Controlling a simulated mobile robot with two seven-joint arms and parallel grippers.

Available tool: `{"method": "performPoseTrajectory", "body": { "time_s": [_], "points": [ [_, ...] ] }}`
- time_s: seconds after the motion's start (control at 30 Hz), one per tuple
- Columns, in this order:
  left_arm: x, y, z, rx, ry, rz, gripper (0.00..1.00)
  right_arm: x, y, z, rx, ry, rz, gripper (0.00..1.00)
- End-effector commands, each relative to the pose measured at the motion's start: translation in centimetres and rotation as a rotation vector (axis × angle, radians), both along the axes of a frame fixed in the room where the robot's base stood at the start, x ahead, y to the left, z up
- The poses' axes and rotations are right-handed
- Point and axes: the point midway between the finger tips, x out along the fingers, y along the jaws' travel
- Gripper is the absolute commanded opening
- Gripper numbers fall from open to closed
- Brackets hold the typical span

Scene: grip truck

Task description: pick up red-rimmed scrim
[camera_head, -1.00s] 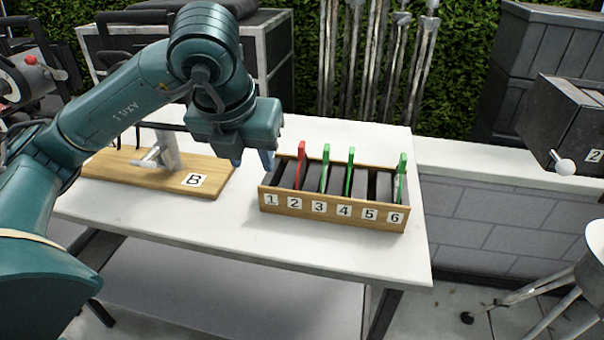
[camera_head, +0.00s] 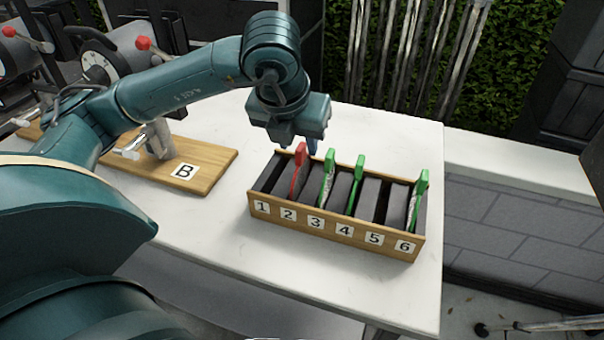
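The red-rimmed scrim (camera_head: 298,170) stands upright in the wooden slotted box (camera_head: 335,228), in the slot behind label 2. Its red tab sticks up above the box. My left gripper (camera_head: 298,147) points down just above and behind the red tab. It looks open, with a blue fingertip showing to the right of the tab. The other fingertip is hard to make out, and whether either touches the scrim cannot be told. My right gripper is not in view.
Green-rimmed scrims (camera_head: 328,177) stand in other slots of the box, close to the red one. A wooden board marked B (camera_head: 205,165) with a metal fixture lies to the left. The white table (camera_head: 398,140) is clear behind the box.

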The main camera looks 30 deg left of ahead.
Motion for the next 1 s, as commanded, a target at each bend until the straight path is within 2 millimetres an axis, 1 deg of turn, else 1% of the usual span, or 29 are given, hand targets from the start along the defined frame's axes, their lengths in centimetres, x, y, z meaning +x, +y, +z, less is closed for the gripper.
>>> {"method": "performPoseTrajectory", "body": {
  "time_s": [0.03,0.1,0.27,0.43,0.5,0.6,0.87,1.0],
  "points": [
    [0.2,0.1,-0.7,0.000,0.003,0.000,0.36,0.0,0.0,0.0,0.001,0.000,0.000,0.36],
    [0.5,0.1,-1.2,0.000,0.002,0.000,0.36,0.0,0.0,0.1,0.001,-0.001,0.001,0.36],
    [0.7,0.2,-2.2,0.001,0.002,-0.001,0.36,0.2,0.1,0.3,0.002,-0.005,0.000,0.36],
    [1.1,0.2,-4.7,0.002,0.005,-0.001,0.36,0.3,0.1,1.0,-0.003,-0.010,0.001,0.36],
    [1.6,0.3,-5.6,0.000,0.002,0.000,0.36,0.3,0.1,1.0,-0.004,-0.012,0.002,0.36],
    [1.8,0.4,-6.4,0.000,0.002,-0.001,0.36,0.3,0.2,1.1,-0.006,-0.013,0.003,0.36],
    [2.0,0.4,-6.6,0.000,-0.001,-0.001,0.36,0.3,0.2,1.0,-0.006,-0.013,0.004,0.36],
    [2.0,0.4,-6.6,0.000,-0.001,-0.001,0.25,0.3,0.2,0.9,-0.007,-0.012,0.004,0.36]
  ]
}}
